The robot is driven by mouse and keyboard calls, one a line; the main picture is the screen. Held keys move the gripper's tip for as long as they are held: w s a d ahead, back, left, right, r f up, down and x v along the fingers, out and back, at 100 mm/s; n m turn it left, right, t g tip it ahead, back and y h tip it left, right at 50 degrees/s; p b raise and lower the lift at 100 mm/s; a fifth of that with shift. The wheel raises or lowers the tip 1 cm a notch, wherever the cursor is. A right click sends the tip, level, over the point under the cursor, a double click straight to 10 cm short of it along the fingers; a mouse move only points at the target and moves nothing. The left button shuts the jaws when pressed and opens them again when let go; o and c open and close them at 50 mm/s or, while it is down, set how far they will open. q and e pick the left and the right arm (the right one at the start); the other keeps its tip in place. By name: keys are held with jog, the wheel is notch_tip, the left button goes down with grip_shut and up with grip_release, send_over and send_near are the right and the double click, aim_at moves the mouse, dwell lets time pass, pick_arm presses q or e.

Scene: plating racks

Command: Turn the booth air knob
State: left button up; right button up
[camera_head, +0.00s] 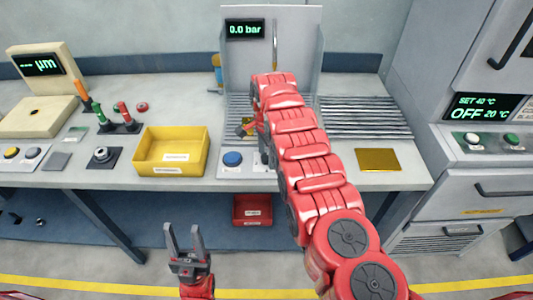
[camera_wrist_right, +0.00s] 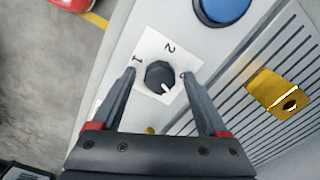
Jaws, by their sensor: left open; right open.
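The booth air knob (camera_wrist_right: 160,77) is a dark faceted knob on a white plate marked 1 and 2, seen in the right wrist view. A short white mark on it points toward the lower right of that picture, away from both numbers. My right gripper (camera_wrist_right: 158,74) is open, with one fingertip on each side of the knob; I cannot tell whether they touch it. In the head view my right arm hides the knob and most of that gripper. The booth display (camera_head: 245,30) reads 0.0 bar. My left gripper (camera_head: 185,240) is open and empty in front of the bench.
A blue button (camera_head: 232,158) sits beside the knob. A yellow piece (camera_wrist_right: 275,95) lies on the slotted grille. A yellow bin (camera_head: 172,150) stands left on the bench. A gold plate (camera_head: 379,160) lies right. A red bin (camera_head: 252,210) is below the bench.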

grip_shut()
